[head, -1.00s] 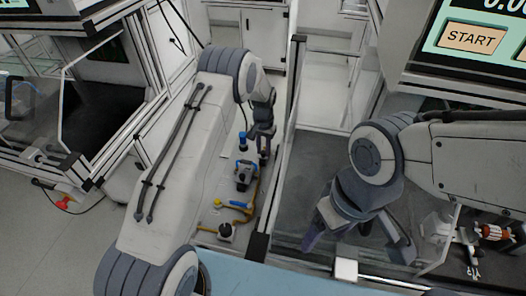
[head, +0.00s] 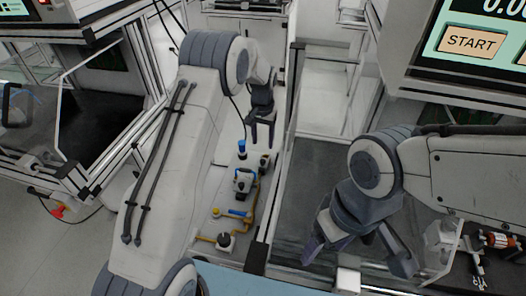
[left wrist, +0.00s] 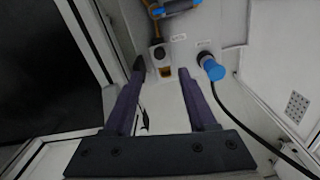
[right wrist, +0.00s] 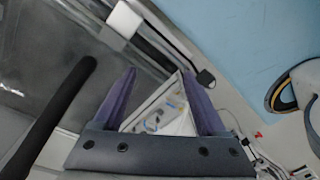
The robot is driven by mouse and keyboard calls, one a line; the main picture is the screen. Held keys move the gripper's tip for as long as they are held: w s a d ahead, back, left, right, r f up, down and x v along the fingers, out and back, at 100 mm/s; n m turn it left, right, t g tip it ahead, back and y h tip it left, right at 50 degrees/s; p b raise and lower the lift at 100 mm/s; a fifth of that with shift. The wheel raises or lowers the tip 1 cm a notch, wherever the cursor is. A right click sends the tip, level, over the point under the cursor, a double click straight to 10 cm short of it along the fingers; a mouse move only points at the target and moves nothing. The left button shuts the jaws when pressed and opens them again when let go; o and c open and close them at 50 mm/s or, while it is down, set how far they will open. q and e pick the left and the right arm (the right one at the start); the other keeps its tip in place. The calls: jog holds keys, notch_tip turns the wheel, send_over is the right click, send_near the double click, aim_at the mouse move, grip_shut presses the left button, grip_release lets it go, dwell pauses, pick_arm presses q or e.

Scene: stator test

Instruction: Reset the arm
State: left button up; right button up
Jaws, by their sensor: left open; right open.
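My left gripper (head: 262,128) is open and empty, pointing down above the far end of the narrow white panel. In the left wrist view its two fingers (left wrist: 160,75) stand apart with nothing between them. A blue-topped plug on a black cable (left wrist: 212,68) is to the right of the fingers, apart from them. My right gripper (head: 352,250) is open and empty over the dark glass-walled bay at the right. In the right wrist view its fingers (right wrist: 158,92) are spread, with a pale panel visible beyond them.
A stator with copper windings (head: 500,240) is at the far right. A START screen (head: 472,40) stands upper right. A light blue surface (head: 225,280) lies in front.

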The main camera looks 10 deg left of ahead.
pick_arm(q)
notch_tip(320, 180, up, 2)
dwell(0.5)
